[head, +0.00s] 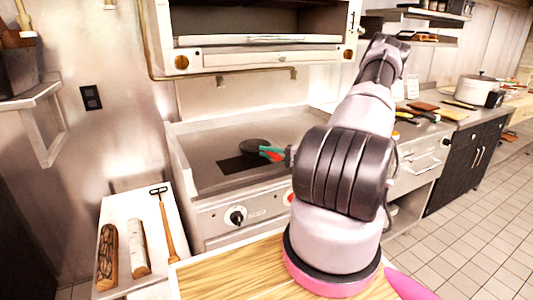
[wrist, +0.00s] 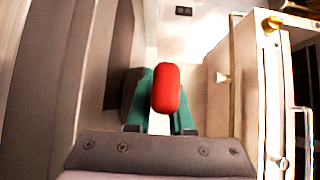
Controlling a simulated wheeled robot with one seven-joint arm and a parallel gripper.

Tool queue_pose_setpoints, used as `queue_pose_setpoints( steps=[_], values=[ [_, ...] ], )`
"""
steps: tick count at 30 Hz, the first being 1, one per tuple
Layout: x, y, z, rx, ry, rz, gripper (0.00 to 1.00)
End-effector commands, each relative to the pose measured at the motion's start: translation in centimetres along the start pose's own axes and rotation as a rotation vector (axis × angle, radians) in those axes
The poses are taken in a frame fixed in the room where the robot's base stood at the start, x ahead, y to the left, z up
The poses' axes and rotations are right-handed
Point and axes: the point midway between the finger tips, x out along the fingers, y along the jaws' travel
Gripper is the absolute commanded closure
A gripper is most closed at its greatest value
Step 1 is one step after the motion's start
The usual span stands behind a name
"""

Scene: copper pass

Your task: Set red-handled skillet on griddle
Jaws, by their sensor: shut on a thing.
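The skillet's dark round pan (head: 255,146) is over the griddle (head: 205,180), toward its back right. Its red handle (head: 276,157) points toward my arm. My gripper (head: 269,152), with green fingers, is shut on the handle. In the wrist view the red handle (wrist: 166,90) stands between the two green fingers of my gripper (wrist: 161,108). A dark rectangular patch (head: 238,165) shows on the griddle just below and left of the pan. I cannot tell whether the pan touches the griddle or hangs a little above it.
An oven-like unit (head: 265,55) hangs on the wall above the griddle. A pot (head: 477,91) stands on the far right counter. The griddle's left and front surface is bare.

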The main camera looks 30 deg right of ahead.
Motion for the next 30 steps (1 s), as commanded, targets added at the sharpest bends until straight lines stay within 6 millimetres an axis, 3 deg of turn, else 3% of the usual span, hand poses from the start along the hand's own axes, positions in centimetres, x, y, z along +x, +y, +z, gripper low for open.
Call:
queue_pose_setpoints(
  steps=[6, 7, 9, 20, 23, 30],
  values=[
    [0.0, 0.2, 0.0, 0.000, 0.000, -0.002, 1.00],
    [0.0, 0.2, 0.0, 0.000, 0.000, 0.000, 0.72],
    [0.0, 0.2, 0.0, 0.000, 0.000, 0.000, 0.50],
    [0.0, -0.1, 0.0, 0.000, -0.001, 0.000, 0.50],
    [-1.1, 0.0, 0.0, 0.001, 0.001, 0.001, 0.50],
    [-6.1, 0.0, -0.1, 0.001, 0.005, 0.001, 0.50]
  ],
)
